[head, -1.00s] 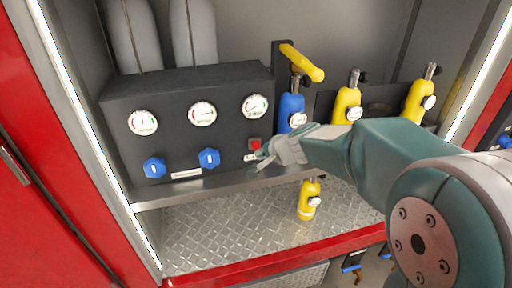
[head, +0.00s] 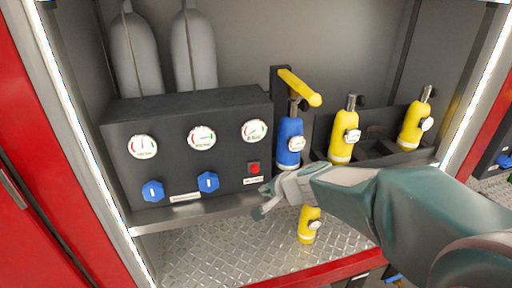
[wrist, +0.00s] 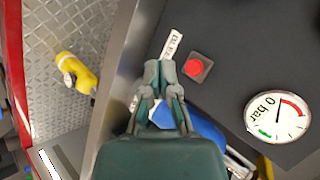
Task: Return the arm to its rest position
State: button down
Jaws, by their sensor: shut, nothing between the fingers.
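My gripper (head: 262,203) is shut and empty in front of the shelf edge, just below and to the right of the red button (head: 254,168) on the black panel (head: 225,120). In the wrist view my gripper (wrist: 158,72) shows its two fingers together, with the red button (wrist: 194,68) to their right and a white label between. My arm reaches in from the lower right in the head view. The fingers appear apart from the panel.
The panel carries gauges (head: 201,137) and blue knobs (head: 208,182). A blue cylinder (head: 289,140) stands under a yellow handle (head: 300,87). Yellow cylinders stand in a rack (head: 375,147), and another yellow cylinder (head: 308,226) is on the metal floor. Red cabinet edges border the compartment.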

jog(key=s+d+r+n+h, duration=0.1)
jog(key=s+d+n+h, duration=0.1)
jog(key=s+d, duration=0.2)
jog(key=s+d+r+n+g+h, duration=0.1)
jog(key=s+d, duration=0.4)
jog(key=s, duration=0.6)
jog(key=s+d+r+n+g+h, duration=0.1)
jog(key=s+d+r+n+h, duration=0.1)
jog(key=s, duration=0.6)
jog(key=d+n+h, duration=0.1)
jog(key=d+n, duration=0.1)
jog(key=shift+s+d+r+n, duration=0.15)
jog(key=shift+s+d+n, duration=0.1)
jog(key=shift+n, duration=0.15)
